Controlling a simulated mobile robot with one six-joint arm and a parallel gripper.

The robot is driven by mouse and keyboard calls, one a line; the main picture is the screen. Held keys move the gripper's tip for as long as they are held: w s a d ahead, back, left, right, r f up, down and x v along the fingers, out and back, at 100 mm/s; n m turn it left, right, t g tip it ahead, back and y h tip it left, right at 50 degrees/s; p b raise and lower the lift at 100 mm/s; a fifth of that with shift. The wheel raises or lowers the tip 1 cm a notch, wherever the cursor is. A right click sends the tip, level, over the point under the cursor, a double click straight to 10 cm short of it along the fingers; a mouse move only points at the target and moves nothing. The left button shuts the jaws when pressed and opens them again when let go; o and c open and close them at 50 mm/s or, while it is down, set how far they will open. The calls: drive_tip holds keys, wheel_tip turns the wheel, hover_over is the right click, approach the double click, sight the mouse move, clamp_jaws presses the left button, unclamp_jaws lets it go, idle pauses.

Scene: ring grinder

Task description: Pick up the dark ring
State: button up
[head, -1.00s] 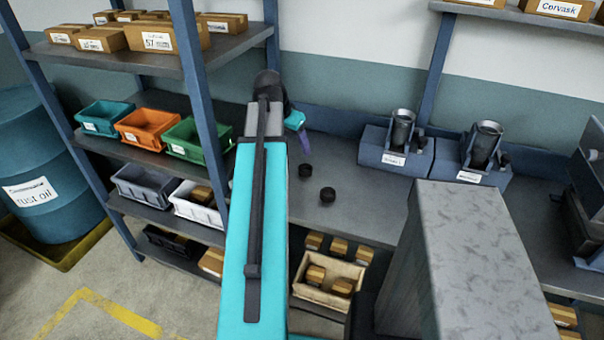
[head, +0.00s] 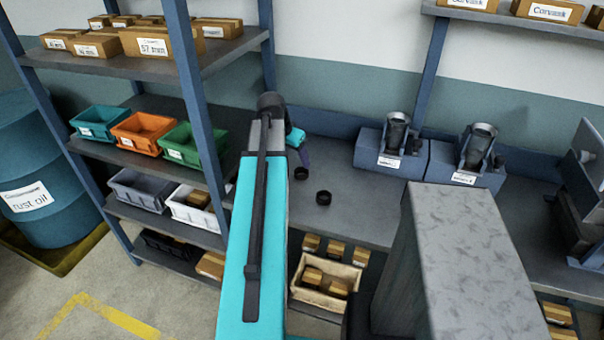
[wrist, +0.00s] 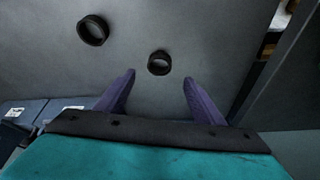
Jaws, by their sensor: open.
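Two dark rings lie apart on the grey bench top. In the head view one ring (head: 323,198) is nearer the bench's front edge, and the other ring (head: 301,173) is beside my gripper (head: 304,158). In the wrist view one ring (wrist: 159,63) is just beyond the fingertips, roughly centred in the gap between them. The other ring (wrist: 93,30) is further off to the upper left. My gripper (wrist: 159,76) has purple fingers, spread open and empty. Part of it is hidden behind my arm in the head view.
Two grinder-like fixtures (head: 391,152) and (head: 467,163) with labelled blue bases stand at the back of the bench (head: 345,215). A blue shelf post (head: 196,100) and coloured bins (head: 143,132) are at the left. A crate of small boxes (head: 326,281) sits below the bench.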

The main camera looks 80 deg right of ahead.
sight(300, 168)
drive_tip(key=shift+x, duration=1.4)
drive_tip(key=shift+p+x, duration=1.2)
drive_tip(key=shift+x, duration=1.35)
drive_tip(key=shift+s, duration=0.15)
drive_tip(key=c, duration=1.2)
drive_tip(key=shift+r, duration=0.2)
